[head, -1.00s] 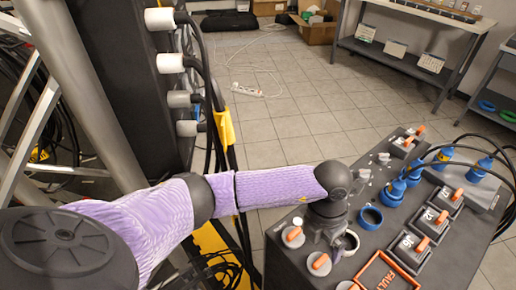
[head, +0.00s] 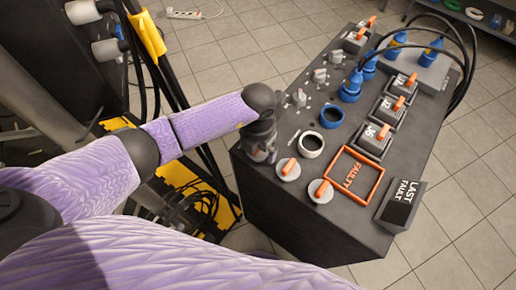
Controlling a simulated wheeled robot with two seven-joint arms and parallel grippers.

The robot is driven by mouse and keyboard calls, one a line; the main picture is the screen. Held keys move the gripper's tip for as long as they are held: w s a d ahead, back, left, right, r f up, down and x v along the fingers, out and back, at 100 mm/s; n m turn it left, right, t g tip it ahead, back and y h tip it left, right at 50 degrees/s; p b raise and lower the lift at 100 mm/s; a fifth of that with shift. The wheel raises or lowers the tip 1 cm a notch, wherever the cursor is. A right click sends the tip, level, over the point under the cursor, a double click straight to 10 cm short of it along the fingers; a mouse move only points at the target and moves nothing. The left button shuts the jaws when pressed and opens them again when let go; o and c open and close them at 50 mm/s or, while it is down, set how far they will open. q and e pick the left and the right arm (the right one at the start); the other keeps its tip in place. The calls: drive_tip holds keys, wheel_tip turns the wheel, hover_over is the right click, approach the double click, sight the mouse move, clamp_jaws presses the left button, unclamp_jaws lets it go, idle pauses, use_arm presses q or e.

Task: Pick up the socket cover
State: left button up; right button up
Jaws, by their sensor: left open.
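I cannot tell for certain which thing is the socket cover. My left gripper (head: 262,157) points down at the console's left edge, to the left of both rings and apart from them. Its jaws are open, small and dark in the picture, and I see nothing between them. My right gripper is out of view.
An orange frame marked FAULTY (head: 373,190) lies near the console's front. Rotary switches with orange handles (head: 289,168) stand beside the gripper. Blue plugs (head: 350,87) with black cables stand farther back. A "LAST FAULT" box (head: 400,207) sits at the right edge.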

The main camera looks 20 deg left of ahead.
use_arm(q)
drive_tip(key=c, duration=1)
